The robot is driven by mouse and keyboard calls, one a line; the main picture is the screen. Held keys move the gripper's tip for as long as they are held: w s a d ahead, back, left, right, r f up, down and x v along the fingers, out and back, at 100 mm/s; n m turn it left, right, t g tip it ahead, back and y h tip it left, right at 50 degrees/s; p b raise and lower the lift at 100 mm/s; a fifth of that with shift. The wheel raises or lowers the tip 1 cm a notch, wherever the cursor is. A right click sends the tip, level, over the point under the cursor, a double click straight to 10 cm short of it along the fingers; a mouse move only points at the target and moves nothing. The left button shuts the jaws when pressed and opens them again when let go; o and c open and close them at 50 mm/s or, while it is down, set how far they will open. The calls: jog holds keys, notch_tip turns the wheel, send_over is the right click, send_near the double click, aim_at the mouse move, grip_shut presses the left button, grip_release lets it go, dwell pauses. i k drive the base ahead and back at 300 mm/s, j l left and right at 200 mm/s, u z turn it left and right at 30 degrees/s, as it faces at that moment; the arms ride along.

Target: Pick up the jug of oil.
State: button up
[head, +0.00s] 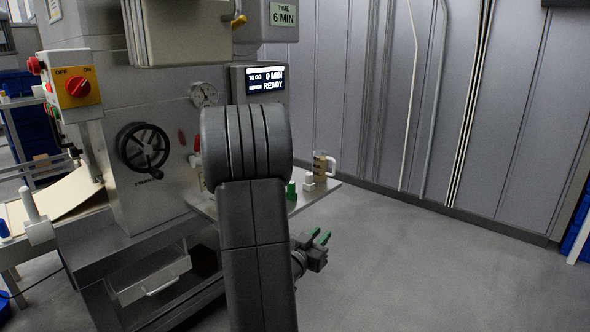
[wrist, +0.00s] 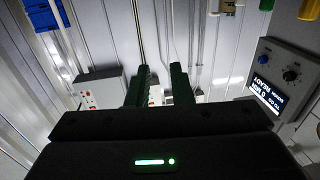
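A jug with tan contents and a white handle (head: 322,166) stands upright near the far end of a metal shelf (head: 322,190), which juts from the machine. It is probably the jug of oil; I cannot make out a label. My gripper (head: 318,238) is beyond my arm, to the right of the machine and lower in the picture than the jug, apart from it. Its green fingers are spread, with a clear gap between them in the wrist view (wrist: 162,82). I cannot make out the jug in the wrist view.
Small white (head: 308,182) and green (head: 291,191) items stand on the shelf near the jug. My arm hides part of the shelf. The grey machine (head: 165,100) with a handwheel (head: 143,147) stands left. The floor (head: 420,260) to the right is clear.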

aim_at(320, 157)
jog(key=i+l+u, duration=0.4)
jog(key=l, duration=0.15)
jog(key=l+u, duration=0.2)
jog(key=i+l+u, duration=0.2)
jog(key=l, duration=0.25)
jog(key=i+l, duration=0.1)
jog(key=l, duration=0.9)
jog(key=i+u, duration=0.05)
